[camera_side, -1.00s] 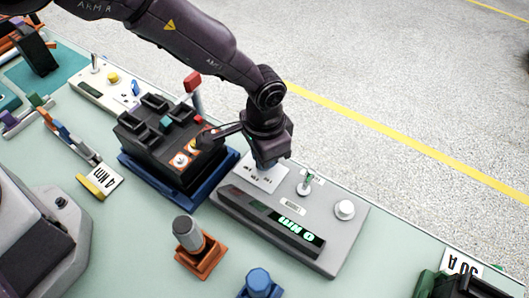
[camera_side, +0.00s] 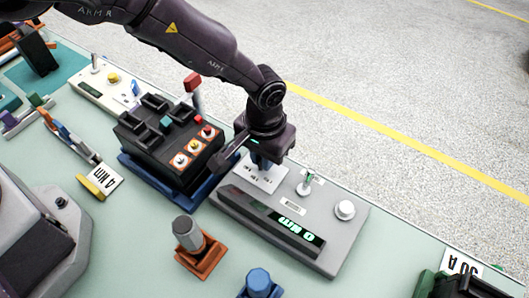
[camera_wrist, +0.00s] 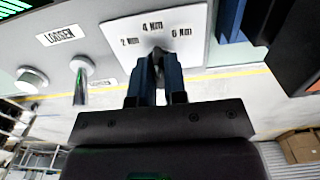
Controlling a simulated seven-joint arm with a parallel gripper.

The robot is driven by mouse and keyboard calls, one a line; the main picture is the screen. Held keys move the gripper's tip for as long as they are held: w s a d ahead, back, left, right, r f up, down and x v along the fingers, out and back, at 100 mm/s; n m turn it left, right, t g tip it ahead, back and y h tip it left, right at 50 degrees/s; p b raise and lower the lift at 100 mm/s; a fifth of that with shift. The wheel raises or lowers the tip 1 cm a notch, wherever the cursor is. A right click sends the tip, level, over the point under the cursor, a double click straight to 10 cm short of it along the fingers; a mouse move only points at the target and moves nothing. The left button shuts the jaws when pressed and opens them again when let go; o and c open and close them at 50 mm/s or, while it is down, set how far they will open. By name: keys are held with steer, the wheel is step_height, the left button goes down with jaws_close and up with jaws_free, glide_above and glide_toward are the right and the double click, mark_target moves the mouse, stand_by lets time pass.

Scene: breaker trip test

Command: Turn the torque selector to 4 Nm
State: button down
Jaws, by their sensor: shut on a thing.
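The torque selector (camera_wrist: 158,54) is a small dark knob on a white plate (camera_wrist: 122,28) marked 2 Nm, 4 Nm and 6 Nm in the wrist view. My gripper (camera_wrist: 158,68) is shut on it, a blue finger on each side. The fingers hide most of the knob, so I cannot tell exactly where it points. In the side view my gripper (camera_side: 266,164) reaches down onto the plate at the far left of the grey tester (camera_side: 330,220). Its green display (camera_side: 297,229) reads 0 Nm, upside down. A card (camera_side: 103,180) reads 4 NM.
A metal toggle lever (camera_side: 304,186) and a white round knob (camera_side: 345,209) stand on the tester, right of my gripper. A black breaker block (camera_side: 165,140) in a blue tray is close on the left. An orange-based grey post (camera_side: 188,235) stands in front.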

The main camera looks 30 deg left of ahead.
steer(key=c, duration=1.2)
jaws_free()
steer(key=shift+o, duration=0.2)
step_height(320, 180, up, 13)
steer(key=s+a+r+t, duration=0.2)
steer(key=s+a+r, duration=0.7)
steer(key=a, duration=0.4)
steer(key=s+a+r+t, duration=0.3)
steer(key=s+a+r, duration=0.6)
steer(key=a, duration=0.4)
steer(key=shift+s+a+t, duration=0.3)
steer(key=shift+s+a, duration=0.05)
steer(key=shift+s, duration=0.25)
